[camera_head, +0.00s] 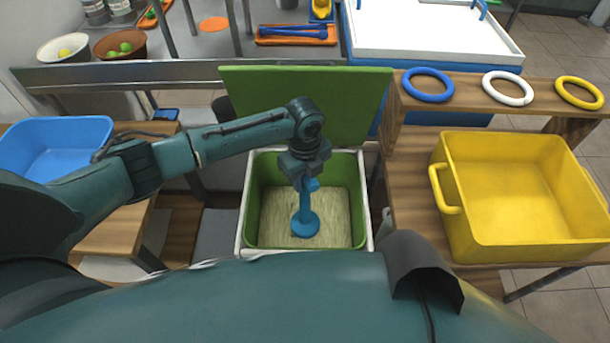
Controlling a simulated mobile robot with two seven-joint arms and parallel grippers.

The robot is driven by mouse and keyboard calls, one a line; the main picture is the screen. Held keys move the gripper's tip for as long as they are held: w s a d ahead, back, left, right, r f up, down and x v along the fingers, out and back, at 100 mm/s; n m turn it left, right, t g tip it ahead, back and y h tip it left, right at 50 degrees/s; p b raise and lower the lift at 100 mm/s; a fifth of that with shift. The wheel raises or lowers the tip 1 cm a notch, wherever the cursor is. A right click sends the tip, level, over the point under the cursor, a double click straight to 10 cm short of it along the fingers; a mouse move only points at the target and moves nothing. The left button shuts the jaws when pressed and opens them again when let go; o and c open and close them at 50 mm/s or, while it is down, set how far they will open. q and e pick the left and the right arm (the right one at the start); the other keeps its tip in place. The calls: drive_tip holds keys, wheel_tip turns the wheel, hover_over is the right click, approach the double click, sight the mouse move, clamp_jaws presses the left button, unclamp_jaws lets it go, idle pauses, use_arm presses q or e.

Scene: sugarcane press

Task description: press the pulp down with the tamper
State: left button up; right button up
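The blue tamper (306,215) stands about upright, with its round foot over the pale pulp (274,216) in the green-lined bin (246,222). I cannot tell whether the foot touches or presses into the pulp. My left gripper (306,180) is shut on the top of the tamper's handle, above the middle of the bin. The bin has a white rim, and its green lid (305,100) stands open behind it. The pulp directly under the foot is hidden. My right gripper does not show.
A yellow tub (515,235) sits on the wooden table at right. Blue (428,84), white (507,89) and yellow (579,93) rings lie on a wooden shelf behind it. A blue basin (55,145) stands at left. An orange tray (296,40) is at the back.

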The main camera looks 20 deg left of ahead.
use_arm(q)
drive_tip(key=shift+f+b, duration=0.5)
drive_tip(key=shift+f, duration=0.65)
